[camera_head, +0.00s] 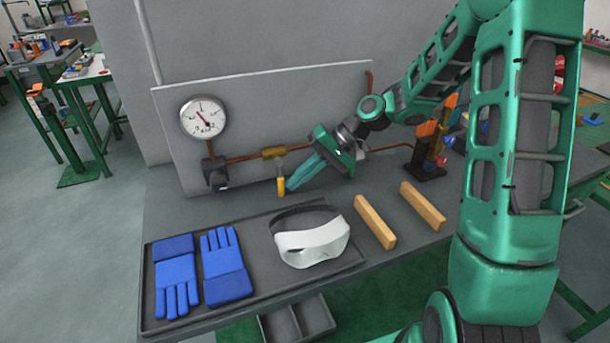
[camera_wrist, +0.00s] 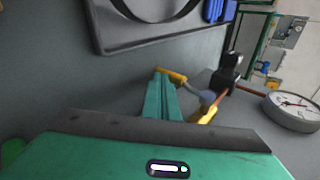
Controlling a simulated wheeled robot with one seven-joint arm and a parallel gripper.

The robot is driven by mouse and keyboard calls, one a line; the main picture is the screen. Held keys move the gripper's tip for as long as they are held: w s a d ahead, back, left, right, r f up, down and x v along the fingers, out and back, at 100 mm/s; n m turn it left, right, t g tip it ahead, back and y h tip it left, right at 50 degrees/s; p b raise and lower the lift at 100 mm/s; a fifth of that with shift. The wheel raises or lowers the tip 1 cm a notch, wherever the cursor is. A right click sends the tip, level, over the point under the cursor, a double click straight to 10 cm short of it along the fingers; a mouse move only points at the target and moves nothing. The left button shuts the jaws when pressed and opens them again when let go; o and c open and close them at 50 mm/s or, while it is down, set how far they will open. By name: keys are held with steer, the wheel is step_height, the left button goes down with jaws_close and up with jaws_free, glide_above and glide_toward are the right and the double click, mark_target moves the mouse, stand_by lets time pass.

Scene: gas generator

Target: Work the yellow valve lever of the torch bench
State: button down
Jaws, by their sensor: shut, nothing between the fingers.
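The yellow valve lever (camera_head: 281,186) hangs downward from a brass valve body (camera_head: 273,153) on a copper pipe in front of the grey back panel. In the wrist view the yellow lever (camera_wrist: 172,76) lies just beyond my fingertips, with the brass valve (camera_wrist: 207,113) to its right. My gripper (camera_head: 291,186) is shut and empty, its green fingers reaching in from the right with the tips close beside the lever. It also shows in the wrist view (camera_wrist: 160,82). I cannot tell whether the tips touch the lever.
A round gauge (camera_head: 204,117) and a black regulator (camera_head: 216,173) sit left of the valve. A dark tray (camera_head: 154,324) holds blue gloves (camera_head: 226,265) and a white visor (camera_head: 312,244). Two wooden blocks (camera_head: 374,221) lie to its right. A tool holder (camera_head: 425,170) stands at the right.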

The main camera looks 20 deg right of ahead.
steer(key=shift+d, duration=0.1)
steer(key=w+v, duration=0.1)
steer(key=v, duration=1)
steer(key=s+d+m+h, duration=0.1)
steer(key=s+d+h, duration=0.2)
steer(key=s, duration=0.7)
steer(key=s+d+m+h, duration=0.2)
steer(key=s+d, duration=0.5)
steer(key=s, duration=0.4)
steer(key=s+d+m+g+h, duration=0.1)
steer(key=s+d+h, duration=0.3)
steer(key=s, duration=0.6)
steer(key=shift+s+d+f+m, duration=0.2)
steer(key=shift+d+m, duration=0.2)
steer(key=shift+d, duration=0.4)
steer(key=shift+w, duration=0.1)
steer(key=shift+w+f+h, duration=0.25)
steer(key=shift+w+h, duration=0.05)
steer(key=shift+w, duration=0.3)
